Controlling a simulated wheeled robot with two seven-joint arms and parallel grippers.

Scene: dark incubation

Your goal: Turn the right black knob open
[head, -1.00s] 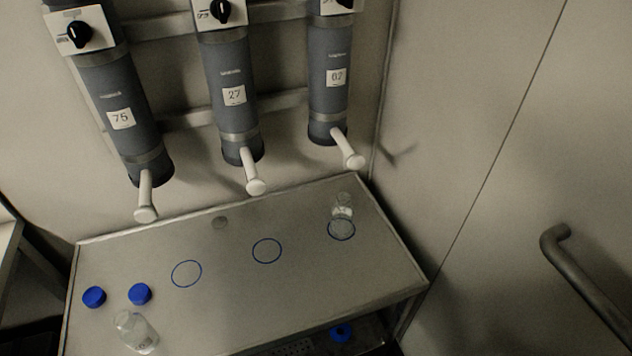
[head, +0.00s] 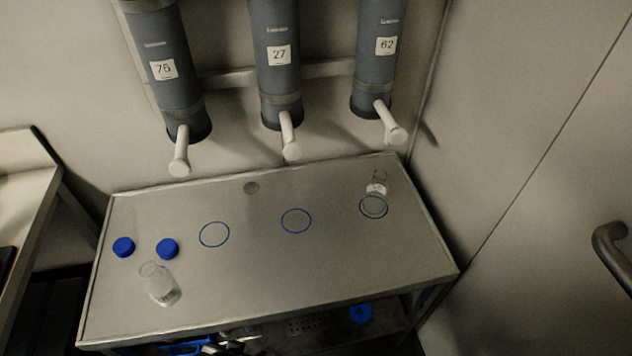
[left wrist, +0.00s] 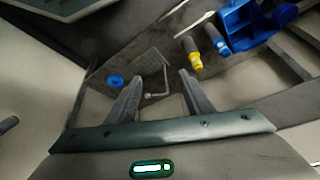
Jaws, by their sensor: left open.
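The black knobs are out of the picture above the top edge of the head view. The right grey cylinder (head: 379,62), labelled 62, hangs on the wall with a white spout (head: 390,124) at its lower end. Below it a clear glass bottle (head: 377,184) stands at the blue ring (head: 373,207) on the table. My left gripper (left wrist: 159,82) shows in the left wrist view, its two dark fingers apart with nothing between them. It points toward a lower area with tools and is away from the cylinders. My right gripper is not seen.
Cylinders 75 (head: 167,71) and 27 (head: 279,59) hang to the left. The metal table (head: 330,265) holds two blue caps (head: 167,248) and another glass bottle (head: 160,284). A grey handle (head: 611,254) is at the right. Yellow- and blue-ended tools (left wrist: 192,53) lie low.

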